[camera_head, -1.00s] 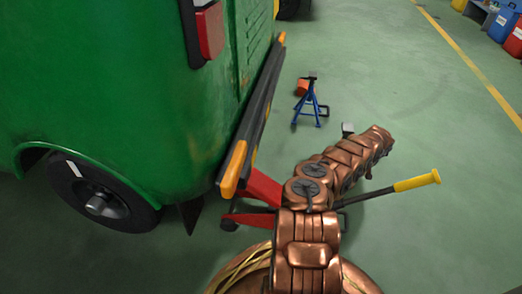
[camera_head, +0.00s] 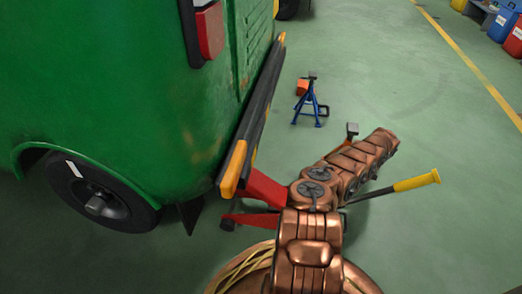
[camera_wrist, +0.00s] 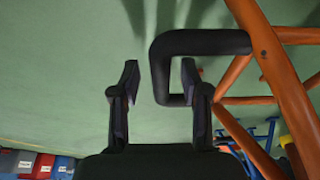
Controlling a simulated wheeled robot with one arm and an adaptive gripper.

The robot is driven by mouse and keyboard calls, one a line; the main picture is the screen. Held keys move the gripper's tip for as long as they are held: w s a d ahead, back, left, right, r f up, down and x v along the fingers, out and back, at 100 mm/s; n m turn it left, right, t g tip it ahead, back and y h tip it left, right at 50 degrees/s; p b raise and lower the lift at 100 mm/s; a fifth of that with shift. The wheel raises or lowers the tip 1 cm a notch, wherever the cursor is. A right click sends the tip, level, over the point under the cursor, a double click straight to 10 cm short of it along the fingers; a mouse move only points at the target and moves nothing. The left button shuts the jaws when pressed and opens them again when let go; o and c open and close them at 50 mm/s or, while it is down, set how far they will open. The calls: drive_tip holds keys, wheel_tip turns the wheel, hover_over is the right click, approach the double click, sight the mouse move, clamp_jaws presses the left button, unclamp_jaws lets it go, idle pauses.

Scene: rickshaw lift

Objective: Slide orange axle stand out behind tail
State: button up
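The orange axle stand (camera_wrist: 275,60) fills the right of the wrist view, with orange legs and a black bent handle (camera_wrist: 200,42). In the head view its grey top (camera_head: 352,129) and a bit of orange show behind my arm; the rest is hidden. My gripper (camera_wrist: 160,80) is open, a finger on each side of the handle's left bar. The bar looks to lie between the fingers, with a gap to the left finger; contact at the right one is unclear. The gripper is hidden in the head view. The green rickshaw's tail (camera_head: 255,110) is at left.
A blue axle stand (camera_head: 309,105) stands beyond, with a small orange object (camera_head: 302,87) behind it. A red jack (camera_head: 262,190) with a yellow-ended handle (camera_head: 415,181) lies near my arm. The floor at right is clear.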

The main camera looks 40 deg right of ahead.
drive_tip(key=shift+r, duration=0.1)
idle(0.5)
drive_tip(key=shift+p+v, duration=2.6)
drive_tip(key=shift+p, duration=0.05)
drive_tip(key=shift+p+v, duration=1.25)
drive_tip(key=shift+v, duration=0.3)
